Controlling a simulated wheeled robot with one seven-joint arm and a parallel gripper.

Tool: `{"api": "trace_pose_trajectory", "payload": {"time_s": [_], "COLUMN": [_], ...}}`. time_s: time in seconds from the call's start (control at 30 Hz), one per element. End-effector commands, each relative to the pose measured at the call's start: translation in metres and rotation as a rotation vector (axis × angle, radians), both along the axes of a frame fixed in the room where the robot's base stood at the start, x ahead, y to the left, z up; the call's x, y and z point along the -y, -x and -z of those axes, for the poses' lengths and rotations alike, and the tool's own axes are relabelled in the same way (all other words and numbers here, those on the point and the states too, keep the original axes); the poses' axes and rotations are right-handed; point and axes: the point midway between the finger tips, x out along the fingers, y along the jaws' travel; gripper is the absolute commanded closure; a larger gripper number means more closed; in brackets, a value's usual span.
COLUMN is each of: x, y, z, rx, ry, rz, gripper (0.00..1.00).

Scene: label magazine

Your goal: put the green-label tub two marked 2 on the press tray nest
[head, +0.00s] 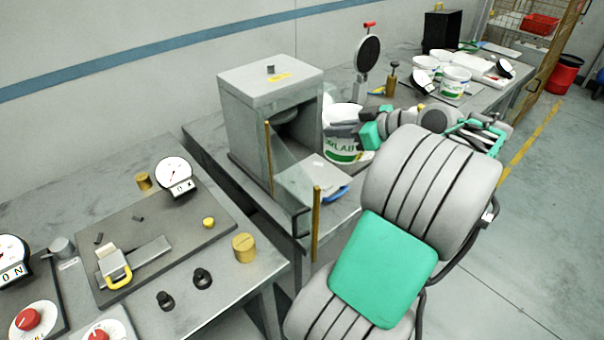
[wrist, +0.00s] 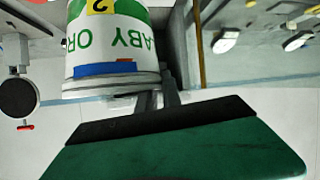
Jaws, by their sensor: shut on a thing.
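My gripper (head: 352,131) is shut on a white tub (head: 343,152) with a green label, just right of the grey press housing. In the wrist view the tub (wrist: 112,40) appears upside down, with a yellow mark reading 2 and part of the green lettering; the gripper's fingers (wrist: 155,100) are at its rim. The press (head: 270,95) is a grey box with an open front and a clear guard panel. A pale tray plate (head: 308,178) extends from its front, low and left of the tub. I cannot make out the nest. Whether the tub touches the bench is unclear.
Two yellow posts, one (head: 316,222) in front, flank the clear panel (head: 285,165). A round dark disc on a stand (head: 368,52) rises behind the tub. More white tubs (head: 455,82) stand on the far bench. A gauge plate (head: 150,245) lies on the near-left bench.

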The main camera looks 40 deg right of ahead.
Motion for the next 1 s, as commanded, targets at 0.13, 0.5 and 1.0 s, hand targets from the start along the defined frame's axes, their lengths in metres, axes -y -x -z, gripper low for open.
{"api": "trace_pose_trajectory", "payload": {"time_s": [0.13, 0.5, 1.0], "x": [-0.027, -0.054, -0.054], "y": [-0.030, -0.066, -0.067], "z": [0.010, 0.070, 0.104], "rx": [-0.003, -0.004, -0.004], "ry": [-0.008, -0.009, -0.006], "rz": [-0.007, -0.003, -0.001], "gripper": [1.00, 1.00, 0.83]}}
